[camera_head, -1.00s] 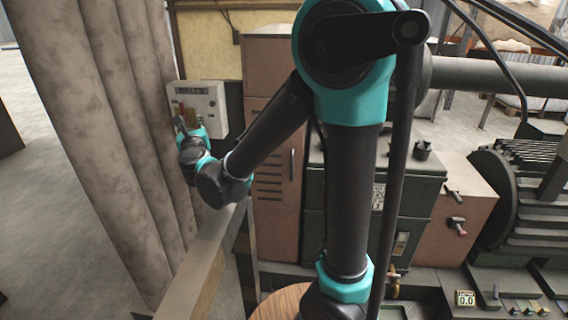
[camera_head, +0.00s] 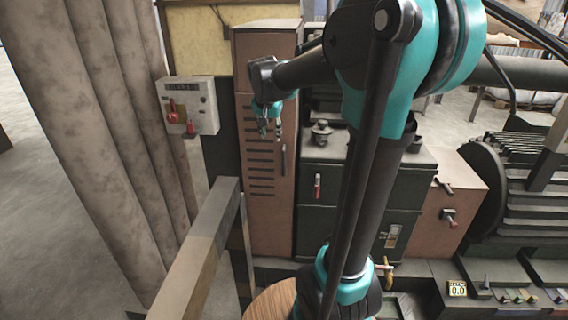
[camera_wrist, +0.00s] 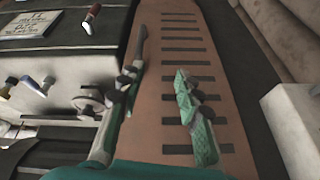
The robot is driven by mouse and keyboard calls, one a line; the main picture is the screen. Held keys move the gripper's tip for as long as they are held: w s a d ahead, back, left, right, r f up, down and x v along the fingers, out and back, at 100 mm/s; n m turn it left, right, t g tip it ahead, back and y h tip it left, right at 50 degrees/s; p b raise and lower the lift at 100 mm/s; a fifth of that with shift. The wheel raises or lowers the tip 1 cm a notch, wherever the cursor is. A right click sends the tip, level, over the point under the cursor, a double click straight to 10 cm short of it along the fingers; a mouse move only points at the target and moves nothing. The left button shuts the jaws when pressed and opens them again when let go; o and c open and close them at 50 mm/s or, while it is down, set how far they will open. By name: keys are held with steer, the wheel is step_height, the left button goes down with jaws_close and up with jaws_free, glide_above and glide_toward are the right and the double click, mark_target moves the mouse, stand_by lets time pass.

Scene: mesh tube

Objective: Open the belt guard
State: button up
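The belt guard appears to be the tall brown slotted door (camera_head: 262,190), which is shut in the head view; its slotted face also fills the middle of the wrist view (camera_wrist: 175,50). A dark upright handle (camera_head: 284,160) is on the door's right side. In the wrist view the handle (camera_wrist: 141,45) lies just beyond the left fingertip; I cannot tell whether they touch. My gripper (camera_head: 271,133) is in front of the door's upper part, left of the handle. Its fingers (camera_wrist: 157,75) are apart with nothing between them.
A grey control box (camera_head: 203,95) with red levers hangs left of the door. Dark green cabinets (camera_head: 325,185) stand right of it. A beige rail (camera_head: 200,255) runs in front at lower left, beside hanging curtains (camera_head: 100,110). A ribbed motor (camera_head: 520,190) is far right.

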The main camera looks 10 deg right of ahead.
mark_target(284, 159)
steer(key=shift+g+h, duration=0.3)
steer(key=shift+h, duration=0.1)
steer(key=x, duration=0.5)
steer(key=s+d+x, duration=0.1)
steer(key=x, duration=0.5)
steer(key=d+x, duration=0.1)
steer(key=x, duration=0.5)
steer(key=shift+s+d+f, duration=0.1)
steer(key=shift+s+d, duration=0.05)
steer(key=shift+d, duration=0.1)
steer(key=shift+c, duration=0.5)
jaws_close()
